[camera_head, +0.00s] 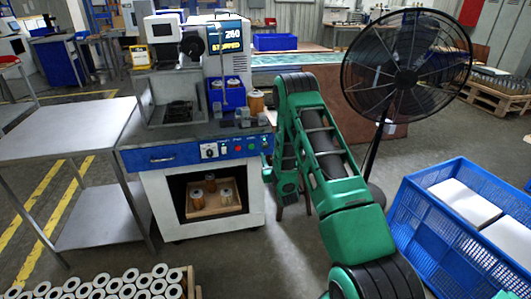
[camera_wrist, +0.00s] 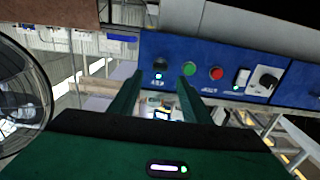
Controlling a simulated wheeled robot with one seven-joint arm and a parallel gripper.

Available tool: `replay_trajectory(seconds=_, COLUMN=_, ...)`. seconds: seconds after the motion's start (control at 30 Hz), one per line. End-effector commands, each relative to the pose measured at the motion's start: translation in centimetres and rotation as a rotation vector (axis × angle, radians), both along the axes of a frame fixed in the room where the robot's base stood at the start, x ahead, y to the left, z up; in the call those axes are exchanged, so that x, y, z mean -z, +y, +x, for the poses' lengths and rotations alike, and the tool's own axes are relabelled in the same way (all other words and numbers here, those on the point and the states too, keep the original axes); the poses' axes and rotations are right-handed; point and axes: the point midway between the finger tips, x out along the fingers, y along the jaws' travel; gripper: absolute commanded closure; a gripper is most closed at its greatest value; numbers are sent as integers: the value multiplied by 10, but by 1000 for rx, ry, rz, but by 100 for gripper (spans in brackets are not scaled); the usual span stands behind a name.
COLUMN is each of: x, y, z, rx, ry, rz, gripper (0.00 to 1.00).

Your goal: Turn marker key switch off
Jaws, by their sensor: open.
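The blue control panel (camera_wrist: 225,52) of the machine shows upside down in the wrist view. On it are a black knob (camera_wrist: 161,64) with a lit green lamp under it, a green button (camera_wrist: 190,69), a red button (camera_wrist: 217,73), a small white switch (camera_wrist: 242,78) and a black rotary switch on a white plate (camera_wrist: 266,80). The labels are too small to read, so I cannot tell which is the marker key switch. My gripper (camera_wrist: 160,78) is open and empty, its fingertips on either side of the black knob's lamp in the picture. Contact cannot be told.
The machine's display (camera_head: 229,40) reads 260 STOPPED. A steel table (camera_head: 65,130) stands left of it. A black fan (camera_head: 405,75) and a blue crate (camera_head: 425,220) stand on the right. Tube-shaped cartridges (camera_head: 115,287) lie at the front left.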

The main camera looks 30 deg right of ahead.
Motion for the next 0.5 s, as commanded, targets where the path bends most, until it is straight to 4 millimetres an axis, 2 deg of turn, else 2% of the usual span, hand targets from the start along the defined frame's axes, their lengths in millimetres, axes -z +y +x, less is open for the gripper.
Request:
replay_trajectory(seconds=0.2, x=0, y=-9, z=35, rx=-2, ry=-1, rz=-1, gripper=56)
replay_trajectory(seconds=0.5, x=-1, y=-16, z=56, rx=0, ry=0, rz=1, gripper=56)
